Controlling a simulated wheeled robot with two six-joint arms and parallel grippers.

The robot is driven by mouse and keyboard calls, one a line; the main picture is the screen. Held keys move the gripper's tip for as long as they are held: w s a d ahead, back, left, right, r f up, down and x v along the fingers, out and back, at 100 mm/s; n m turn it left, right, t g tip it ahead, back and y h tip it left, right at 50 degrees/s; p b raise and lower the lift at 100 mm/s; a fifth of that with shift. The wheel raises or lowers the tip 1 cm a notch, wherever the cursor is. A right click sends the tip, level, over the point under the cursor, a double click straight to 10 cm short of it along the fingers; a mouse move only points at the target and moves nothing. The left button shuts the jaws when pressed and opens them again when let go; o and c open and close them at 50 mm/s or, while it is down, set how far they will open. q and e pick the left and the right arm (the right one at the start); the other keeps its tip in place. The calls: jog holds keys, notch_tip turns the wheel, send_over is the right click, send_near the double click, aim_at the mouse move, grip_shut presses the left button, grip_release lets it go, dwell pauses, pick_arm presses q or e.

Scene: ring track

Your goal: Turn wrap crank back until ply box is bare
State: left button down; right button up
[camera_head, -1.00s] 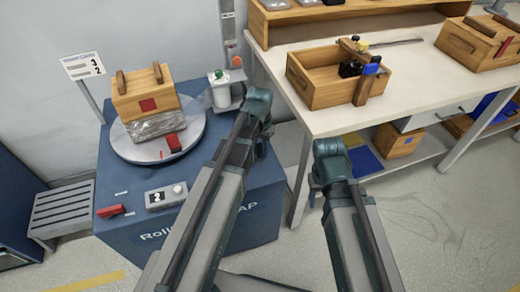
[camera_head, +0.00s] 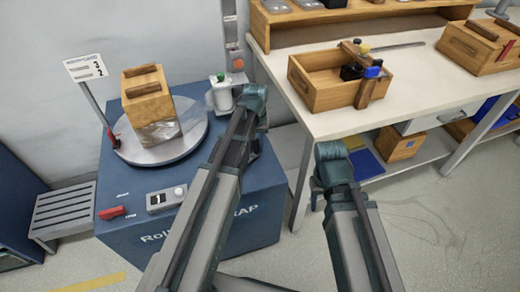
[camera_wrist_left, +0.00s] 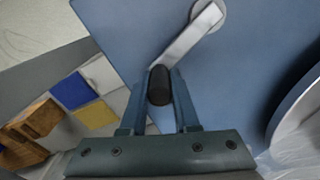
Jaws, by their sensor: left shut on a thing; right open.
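The ply box (camera_head: 147,98), with wooden battens on top, stands on a grey round turntable (camera_head: 194,142). Clear wrap film (camera_head: 162,131) covers the lower part of its sides; the upper wood is bare. A red piece (camera_head: 114,140) shows at the turntable's left edge. In the left wrist view my left gripper (camera_wrist_left: 159,76) is shut on the dark handle of the wrap crank (camera_wrist_left: 161,92), whose pale arm (camera_wrist_left: 190,37) runs to a round hub on the blue cabinet. The crank is hidden in the head view.
A workbench (camera_head: 415,75) at right holds an open wooden tray (camera_head: 315,91). Open floor lies in front.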

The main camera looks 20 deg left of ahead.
pick_arm(q)
jog(key=a+n, duration=0.1)
jog(key=w+a+n, duration=0.1)
jog(key=shift+w+a+n, duration=0.15)
jog(key=shift+a+n, duration=0.25)
jog(key=a+n, duration=0.2)
jog(key=n, duration=0.1)
jog(key=shift+a, duration=0.7)
jog(key=c, duration=0.6)
grip_release()
jog(key=shift+c, duration=0.2)
jog(key=shift+r, duration=0.1)
notch_tip(320, 180, up, 14)
jog(key=p, duration=1.3)
jog(key=shift+f+p, duration=0.2)
jog(key=shift+p, duration=0.2)
